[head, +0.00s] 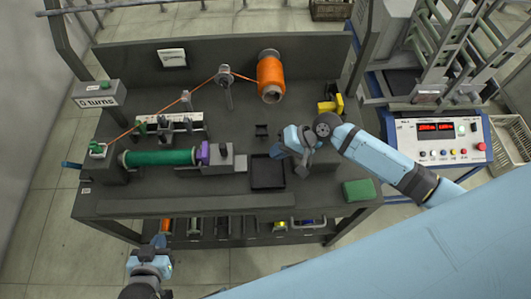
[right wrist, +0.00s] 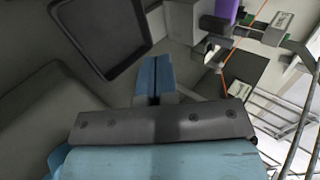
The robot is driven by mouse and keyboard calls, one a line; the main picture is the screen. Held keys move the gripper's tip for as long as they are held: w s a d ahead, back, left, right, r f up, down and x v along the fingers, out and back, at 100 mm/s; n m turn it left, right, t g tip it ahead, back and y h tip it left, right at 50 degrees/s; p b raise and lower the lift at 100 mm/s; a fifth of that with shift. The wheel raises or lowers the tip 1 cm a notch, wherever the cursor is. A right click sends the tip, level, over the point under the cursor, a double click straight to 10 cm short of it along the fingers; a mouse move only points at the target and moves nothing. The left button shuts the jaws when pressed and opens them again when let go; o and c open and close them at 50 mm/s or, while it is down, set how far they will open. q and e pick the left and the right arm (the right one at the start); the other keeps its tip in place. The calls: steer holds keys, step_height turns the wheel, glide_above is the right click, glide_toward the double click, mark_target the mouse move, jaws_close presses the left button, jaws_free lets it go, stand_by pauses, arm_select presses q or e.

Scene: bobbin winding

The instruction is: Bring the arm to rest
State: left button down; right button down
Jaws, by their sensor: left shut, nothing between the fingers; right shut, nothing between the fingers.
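My right arm (head: 395,175) reaches in from the right over the bench. Its gripper (head: 280,152) is above the bench top near a black square tray (head: 268,187). In the right wrist view the two blue fingers of my right gripper (right wrist: 154,75) are together with nothing between them. The tray (right wrist: 72,35) shows beyond them at the upper left, apart from the fingers. My left gripper (head: 157,242) is low at the front left, outside the bench's front edge, shut and empty. Part of its arm is cut off by the bottom of the head view.
On the bench (head: 215,207) are a green bobbin (head: 160,158), an orange thread spool (head: 270,75), a yellow item (head: 331,104) and a green block (head: 358,190). Orange thread runs from the spool to the left. A control panel (head: 440,140) stands at the right. Several bins sit below the bench front.

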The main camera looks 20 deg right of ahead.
steer(key=shift+d+r, duration=0.2)
steer(key=shift+a, duration=0.1)
steer(key=s+f+t, duration=0.1)
steer(key=s+a+f+n+t+h, duration=0.1)
steer(key=s, duration=0.1)
steer(key=s+f+n+t, duration=0.1)
steer(key=s+t, duration=0.1)
steer(key=shift+s+a+f+h+p, duration=0.1)
steer(key=shift+a+f+h+p, duration=0.05)
steer(key=shift+f+h+p, duration=0.15)
steer(key=s+d+n+t+h, duration=0.3)
steer(key=s+n+t+h, duration=0.1)
steer(key=s, duration=0.4)
steer(key=shift+d, duration=0.25)
stand_by(0.7)
